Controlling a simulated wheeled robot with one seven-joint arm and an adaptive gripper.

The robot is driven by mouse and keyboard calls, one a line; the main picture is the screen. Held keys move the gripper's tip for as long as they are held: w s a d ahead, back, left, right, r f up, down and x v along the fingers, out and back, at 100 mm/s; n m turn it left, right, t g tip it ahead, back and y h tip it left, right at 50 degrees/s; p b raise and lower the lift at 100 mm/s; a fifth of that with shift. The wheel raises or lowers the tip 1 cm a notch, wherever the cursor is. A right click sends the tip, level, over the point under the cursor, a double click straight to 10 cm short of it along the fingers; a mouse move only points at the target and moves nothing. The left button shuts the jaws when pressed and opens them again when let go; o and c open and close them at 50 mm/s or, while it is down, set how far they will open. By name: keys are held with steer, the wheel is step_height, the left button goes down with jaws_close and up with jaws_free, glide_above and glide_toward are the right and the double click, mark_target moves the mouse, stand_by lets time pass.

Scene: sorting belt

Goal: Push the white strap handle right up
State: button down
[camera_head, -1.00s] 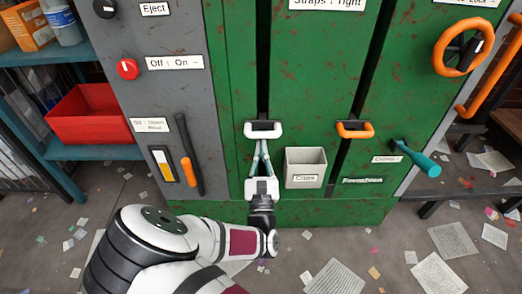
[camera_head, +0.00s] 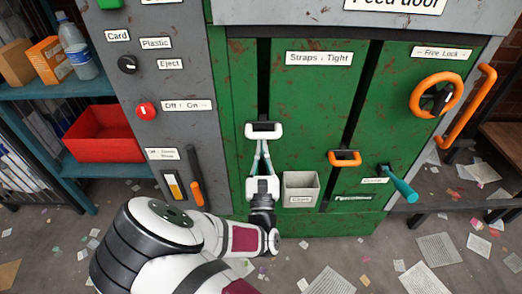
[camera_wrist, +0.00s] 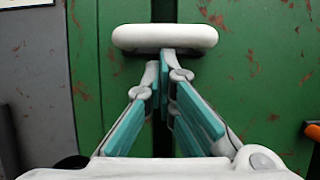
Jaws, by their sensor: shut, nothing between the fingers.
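The white strap handle (camera_head: 264,130) is a rounded loop on the left black vertical slot of the green machine front. It sits higher than the orange handle (camera_head: 345,158) on the right slot. In the wrist view the white handle (camera_wrist: 165,38) spans the top middle as a level bar. My gripper (camera_head: 263,146) is shut and empty, pointing up from below the handle. Its teal-padded fingertips (camera_wrist: 164,62) are right at the handle's underside and seem to touch it. The handle is not between the fingers.
The left slot (camera_head: 264,80) is clear above the handle, up to the grey ledge. A grey clips box (camera_head: 301,189) stands right of my gripper. A teal lever (camera_head: 400,184) and an orange wheel (camera_head: 437,95) are farther right. An orange-gripped lever (camera_head: 196,190) is at left.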

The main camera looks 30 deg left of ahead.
step_height(320, 180, up, 17)
steer(key=p, duration=1.3)
steer(key=shift+f, duration=0.1)
steer(key=b, duration=0.3)
glide_above(262, 133)
step_height(262, 133, down, 4)
steer(key=shift+s+f, duration=0.1)
steer(key=shift+f, duration=0.1)
steer(key=p+v, duration=0.1)
steer(key=v, duration=0.9)
steer(key=shift+r, duration=0.15)
steer(key=shift+d, duration=0.1)
